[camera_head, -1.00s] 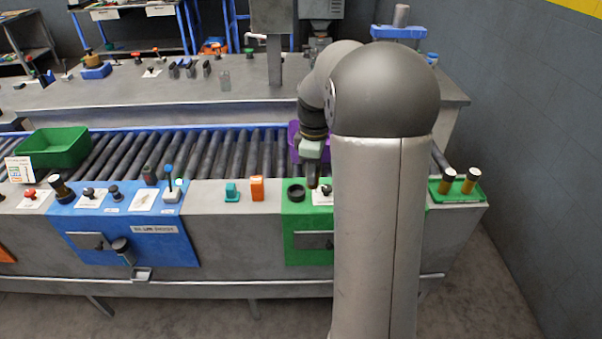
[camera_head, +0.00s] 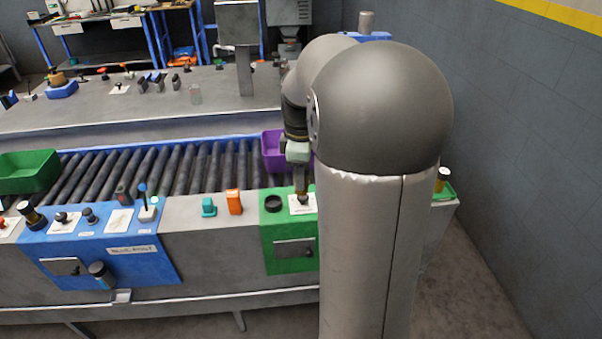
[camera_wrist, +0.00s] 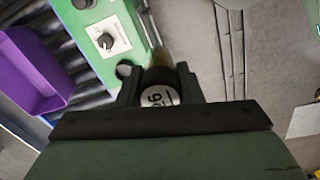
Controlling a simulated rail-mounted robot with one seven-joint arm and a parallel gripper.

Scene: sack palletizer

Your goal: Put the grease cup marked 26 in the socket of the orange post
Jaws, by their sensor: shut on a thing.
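My gripper (camera_wrist: 158,92) is shut on the grease cup marked 26 (camera_wrist: 158,96). Its dark-rimmed, pale top with the number faces the wrist camera, and a bit of amber body shows beyond it. In the head view my gripper (camera_head: 301,188) points down in front of the dial card on the green panel; the cup is hard to make out there. The orange post (camera_head: 234,202) is a small upright block on the console ledge, left of my gripper and apart from it. Its socket is too small to make out.
A teal block (camera_head: 208,207) stands just left of the orange post. A black ring (camera_head: 273,203) and a dial card (camera_head: 302,204) lie on the green panel. A purple bin (camera_head: 272,150) is behind, on the rollers. Another amber cup (camera_head: 442,179) stands at right.

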